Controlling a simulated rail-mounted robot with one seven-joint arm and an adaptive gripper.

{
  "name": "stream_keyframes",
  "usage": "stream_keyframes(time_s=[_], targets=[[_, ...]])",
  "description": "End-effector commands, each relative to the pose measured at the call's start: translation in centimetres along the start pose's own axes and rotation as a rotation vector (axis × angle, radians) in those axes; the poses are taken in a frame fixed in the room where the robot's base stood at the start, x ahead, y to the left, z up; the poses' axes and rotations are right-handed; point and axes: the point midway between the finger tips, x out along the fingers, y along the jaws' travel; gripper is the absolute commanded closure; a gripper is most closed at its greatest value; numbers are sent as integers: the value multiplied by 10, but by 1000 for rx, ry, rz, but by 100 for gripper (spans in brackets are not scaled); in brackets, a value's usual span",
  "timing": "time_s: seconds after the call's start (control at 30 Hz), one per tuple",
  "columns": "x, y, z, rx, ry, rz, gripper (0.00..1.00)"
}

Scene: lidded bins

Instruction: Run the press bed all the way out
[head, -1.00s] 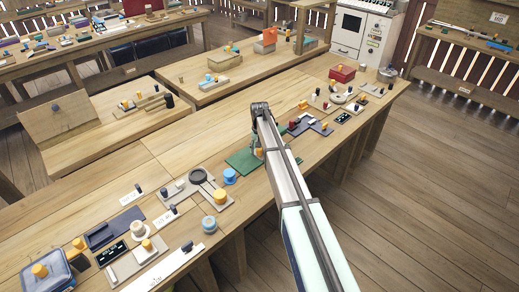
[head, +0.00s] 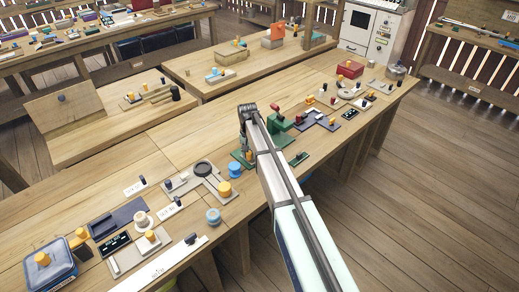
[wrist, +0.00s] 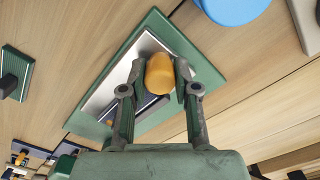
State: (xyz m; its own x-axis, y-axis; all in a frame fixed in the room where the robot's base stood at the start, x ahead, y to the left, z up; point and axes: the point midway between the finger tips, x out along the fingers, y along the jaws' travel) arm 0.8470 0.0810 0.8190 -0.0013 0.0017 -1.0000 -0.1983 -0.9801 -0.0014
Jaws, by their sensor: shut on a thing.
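An orange knob (wrist: 160,74) stands on a green base plate (wrist: 208,68) with a bright metal strip (wrist: 98,101) along it. My gripper (wrist: 159,88) is shut on this knob, with one finger on each side in the wrist view. In the head view my gripper (head: 247,153) is low over the green base (head: 236,166) at the middle of the long bench, and the arm hides much of it. I cannot tell from these frames which part is the press bed or how far out it stands.
A small green block with a dark knob (wrist: 13,74) lies beside the base. A blue round piece (wrist: 232,8) is close on the other side.

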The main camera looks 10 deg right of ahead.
Motion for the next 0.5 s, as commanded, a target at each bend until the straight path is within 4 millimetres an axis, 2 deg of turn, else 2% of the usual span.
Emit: stream_keyframes(time_s=[0.1,0.4,0.43,0.47,0.5], targets=[[1,-8,8,0,2,2,100],[0,-8,8,2,2,2,100],[0,-8,8,2,2,2,59],[0,-8,8,2,2,2,49],[0,-8,8,2,2,2,45]])
